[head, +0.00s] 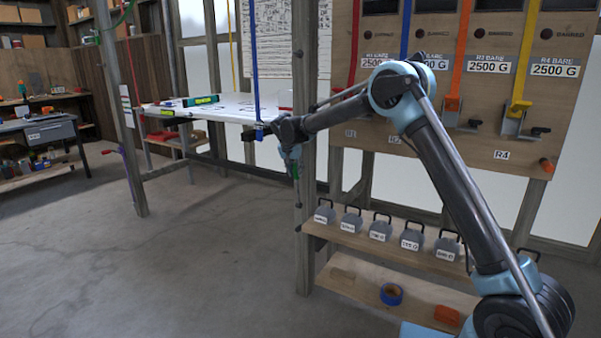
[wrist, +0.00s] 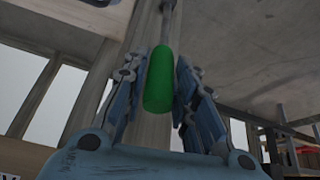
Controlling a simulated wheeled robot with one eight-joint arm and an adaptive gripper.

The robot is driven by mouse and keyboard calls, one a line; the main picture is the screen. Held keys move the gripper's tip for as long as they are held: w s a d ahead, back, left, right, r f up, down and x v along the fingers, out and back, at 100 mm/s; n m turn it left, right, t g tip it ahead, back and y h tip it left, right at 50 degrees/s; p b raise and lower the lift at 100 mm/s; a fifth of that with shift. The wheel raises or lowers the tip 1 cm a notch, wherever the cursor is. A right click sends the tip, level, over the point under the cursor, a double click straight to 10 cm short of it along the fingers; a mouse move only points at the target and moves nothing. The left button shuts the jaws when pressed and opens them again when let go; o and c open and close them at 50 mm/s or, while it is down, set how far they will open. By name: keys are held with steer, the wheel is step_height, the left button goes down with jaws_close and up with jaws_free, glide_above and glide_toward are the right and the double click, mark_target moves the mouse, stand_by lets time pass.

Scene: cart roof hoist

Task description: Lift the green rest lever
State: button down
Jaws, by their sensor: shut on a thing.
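The green rest lever (wrist: 158,82) stands upright in the middle of the wrist view, with a thin metal rod above its green grip. My gripper (wrist: 160,85) is around the grip, with one finger on each side, and is shut on it. In the head view my gripper (head: 290,152) is at the wooden post (head: 306,200), and a small bit of the green lever (head: 295,171) shows just below it. The rest of the lever is hidden by the gripper and the arm.
A white roof panel (head: 225,108) hangs level left of the post, with a green level (head: 201,100) on it. A shelf of weights (head: 380,230) stands at the right below a board with coloured straps (head: 461,50). The floor at the left is clear.

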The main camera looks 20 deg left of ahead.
steer(key=shift+w+d, duration=0.1)
steer(key=c, duration=1.3)
jaws_free()
steer(key=shift+f, duration=0.1)
steer(key=v, duration=1.2)
steer(key=shift+c, duration=0.2)
